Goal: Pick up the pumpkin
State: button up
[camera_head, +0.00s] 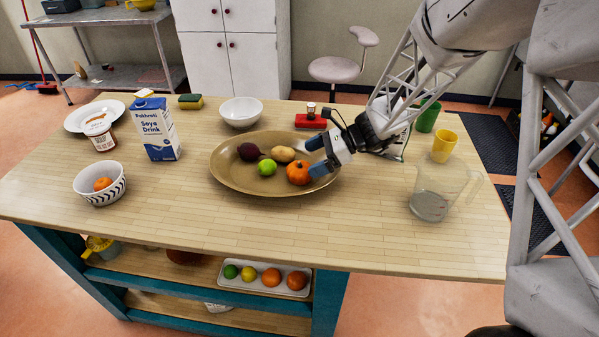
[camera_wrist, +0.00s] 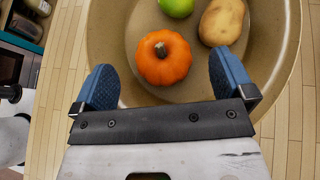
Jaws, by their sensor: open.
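The pumpkin (camera_head: 299,173) is small and orange with a short brown stem. It sits in a large brown oval tray (camera_head: 229,180) on the table, at the tray's right side. In the wrist view the pumpkin (camera_wrist: 163,57) lies just ahead of my gripper, roughly midway between the fingers. My gripper (camera_head: 317,156) is open, with two blue finger pads, and is empty. It comes in from the right over the tray's right rim. In the wrist view the gripper (camera_wrist: 165,85) has one finger on each side, apart from the pumpkin.
A lime (camera_head: 266,167), a potato (camera_head: 283,154) and a dark round item (camera_head: 249,152) share the tray. A white bowl (camera_head: 241,112) stands behind it. A clear jug (camera_head: 432,195) and yellow cup (camera_head: 444,146) stand at right. The table front is clear.

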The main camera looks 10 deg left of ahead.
aim_at(305, 166)
jog(key=shift+x, duration=1.5)
jog(key=c, duration=1)
